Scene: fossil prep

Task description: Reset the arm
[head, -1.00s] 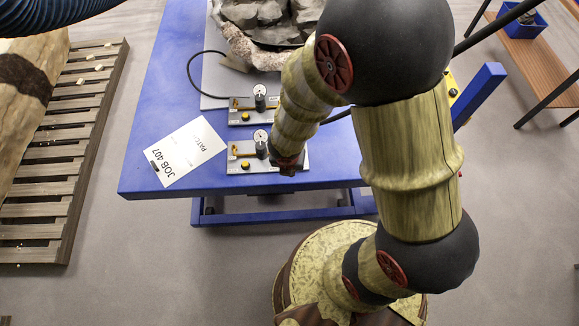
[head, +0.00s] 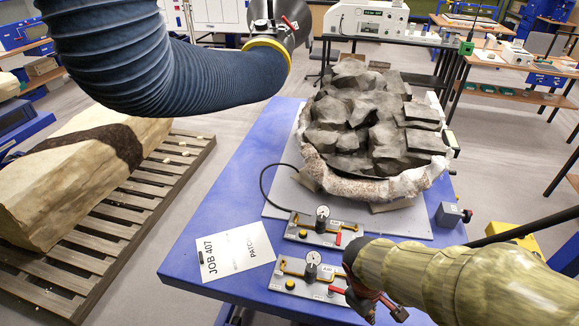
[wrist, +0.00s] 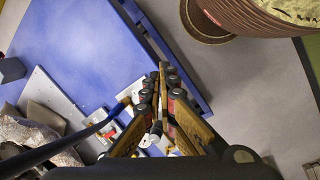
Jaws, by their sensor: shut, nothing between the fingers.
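My gripper (wrist: 162,80) is shut and empty, its two fingers close together in the wrist view, above the edge of the blue table (wrist: 75,40). In the head view, my arm comes in from the lower right and its dark end lies just right of the nearer gauge panel (head: 305,287). I cannot tell whether it touches anything there.
A fossil in a plaster jacket (head: 320,178) stands on the blue table. A second gauge panel (head: 300,236) and a JOB 407 sheet (head: 232,252) lie near its front. A big blue hose (head: 150,70) hangs above. A pallet (head: 130,215) stands left.

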